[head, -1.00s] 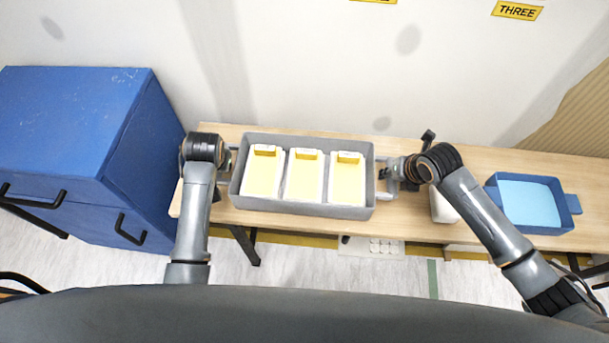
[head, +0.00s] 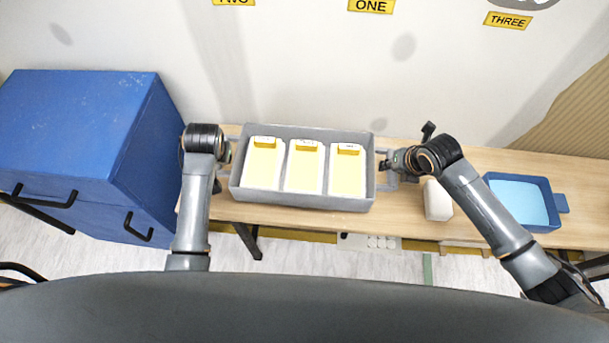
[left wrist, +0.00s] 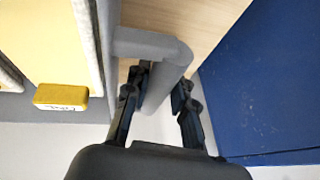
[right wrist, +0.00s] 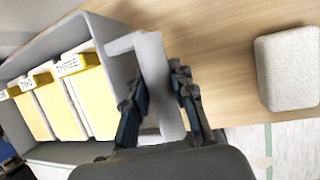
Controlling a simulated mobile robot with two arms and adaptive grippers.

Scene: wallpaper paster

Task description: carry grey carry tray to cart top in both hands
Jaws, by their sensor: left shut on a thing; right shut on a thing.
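The grey carry tray (head: 300,199) is in the middle of the head view, over the wooden table. It holds three white-framed yellow pieces (head: 305,168) side by side, each with a yellow label block. My left gripper (head: 226,155) is shut on the tray's left handle, which shows between the fingers (left wrist: 158,100) in the left wrist view. My right gripper (head: 390,163) is shut on the right handle, seen between the fingers (right wrist: 158,95) in the right wrist view. The tray looks level. The cart top cannot be made out for certain.
The wooden table (head: 465,170) runs along the wall. A white block (head: 437,201) and a blue tray (head: 522,202) with a light blue inside stand right of my right gripper. A blue cabinet (head: 85,125) with black handles stands close at the left.

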